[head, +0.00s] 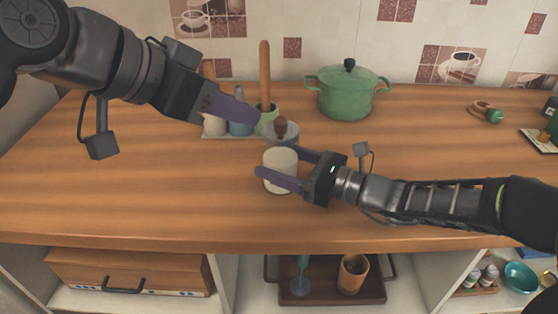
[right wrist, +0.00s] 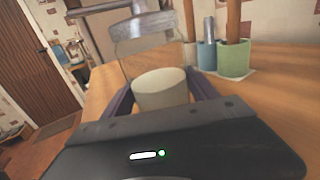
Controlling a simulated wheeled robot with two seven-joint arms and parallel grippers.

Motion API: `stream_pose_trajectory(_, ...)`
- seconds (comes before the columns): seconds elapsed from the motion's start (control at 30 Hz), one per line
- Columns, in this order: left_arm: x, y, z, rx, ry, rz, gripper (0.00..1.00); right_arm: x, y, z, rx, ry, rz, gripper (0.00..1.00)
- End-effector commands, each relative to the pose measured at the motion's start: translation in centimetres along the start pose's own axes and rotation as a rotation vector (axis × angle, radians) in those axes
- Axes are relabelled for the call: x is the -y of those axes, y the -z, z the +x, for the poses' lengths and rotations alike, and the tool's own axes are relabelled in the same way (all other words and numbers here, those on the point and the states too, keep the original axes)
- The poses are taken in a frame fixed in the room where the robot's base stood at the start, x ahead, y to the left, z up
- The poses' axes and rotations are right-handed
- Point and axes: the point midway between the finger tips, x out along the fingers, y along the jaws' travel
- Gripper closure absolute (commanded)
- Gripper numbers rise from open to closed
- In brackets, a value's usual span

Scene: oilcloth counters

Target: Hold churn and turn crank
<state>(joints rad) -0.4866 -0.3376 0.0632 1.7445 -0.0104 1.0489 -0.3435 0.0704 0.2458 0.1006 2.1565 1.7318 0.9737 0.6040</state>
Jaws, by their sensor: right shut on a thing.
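The churn stands upright on the wooden counter, with a cream lower body (head: 281,158) and a greyish top carrying a brown crank knob (head: 281,124). My right gripper (head: 278,163) reaches in from the right, its purple fingers on either side of the cream body, shut on it. The right wrist view shows the cream body (right wrist: 160,88) between the fingers, with a clear glass-like part (right wrist: 145,45) above. My left gripper (head: 252,116) is just left of the knob and apart from it. Its fingers overlap, so I cannot tell whether it is open.
Close behind the churn, a tray (head: 212,136) holds cups, including a green one (head: 265,120) with a tall wooden handle. A green pot (head: 345,95) stands behind to the right. The counter in front and at left is clear. Open shelves lie below its front edge.

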Motion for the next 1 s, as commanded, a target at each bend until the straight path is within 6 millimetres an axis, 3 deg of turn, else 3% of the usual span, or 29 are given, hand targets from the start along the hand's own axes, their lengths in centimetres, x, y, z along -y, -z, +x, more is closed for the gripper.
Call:
stream_pose_trajectory(0.2, 0.00, 0.00, 0.00, 0.000, 0.000, 0.000, 0.64, 0.01, -0.01, 0.00, 0.000, 0.000, 0.000, 1.00)
stream_pose_trajectory(0.27, 0.00, 0.00, 0.00, 0.000, 0.000, 0.000, 0.64, 0.01, -0.01, 0.00, 0.000, 0.000, 0.000, 1.00)
stream_pose_trajectory(0.3, 0.00, 0.00, 0.00, 0.000, 0.000, 0.000, 0.64, 0.01, -0.01, 0.00, 0.000, 0.000, 0.000, 0.29)
stream_pose_trajectory(0.57, 0.00, 0.00, 0.00, 0.000, 0.000, 0.000, 0.64, 0.00, -0.01, 0.00, 0.000, 0.000, 0.000, 0.07)
stream_pose_trajectory(1.0, 0.00, 0.00, 0.00, 0.000, 0.000, 0.000, 0.64, 0.07, -0.07, -0.95, 0.001, 0.002, -0.002, 0.06)
